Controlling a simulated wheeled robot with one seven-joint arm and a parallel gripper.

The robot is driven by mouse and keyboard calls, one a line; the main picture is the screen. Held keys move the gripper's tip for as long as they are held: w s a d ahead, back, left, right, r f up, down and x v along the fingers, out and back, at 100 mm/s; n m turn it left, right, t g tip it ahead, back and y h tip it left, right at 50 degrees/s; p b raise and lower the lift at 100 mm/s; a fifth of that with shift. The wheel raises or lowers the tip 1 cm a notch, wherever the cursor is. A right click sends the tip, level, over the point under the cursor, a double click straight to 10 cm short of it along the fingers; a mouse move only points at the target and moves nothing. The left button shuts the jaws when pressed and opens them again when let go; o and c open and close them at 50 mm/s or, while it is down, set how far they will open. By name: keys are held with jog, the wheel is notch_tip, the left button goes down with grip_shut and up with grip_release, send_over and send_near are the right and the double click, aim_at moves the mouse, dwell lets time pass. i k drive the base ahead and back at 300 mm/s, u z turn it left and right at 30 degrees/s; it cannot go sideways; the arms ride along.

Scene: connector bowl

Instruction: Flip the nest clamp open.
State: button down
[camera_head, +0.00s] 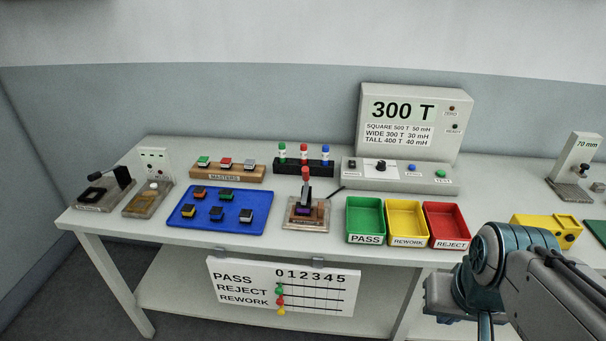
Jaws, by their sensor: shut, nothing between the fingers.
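The test nest (318,222) is a small brown fixture on the bench, between the blue tray and the green bin. Its clamp (306,190) has a dark lever standing roughly upright, topped by a red knob (305,172). A dark part with purple on it (303,211) shows in the nest under the clamp. Whether the clamp presses on this part is too small to tell. My arm enters at the lower right, well apart from the nest. My gripper's fingers are not in view.
The blue tray (181,222) with several small parts lies left of the nest. Green (366,239), yellow (407,241) and red (447,244) bins stand to its right. A rack (319,167) of coloured-top pieces and the meter (408,125) stand behind. A cable runs from nest to meter.

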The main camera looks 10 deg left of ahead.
aim_at(305, 169)
jog(key=i, duration=1)
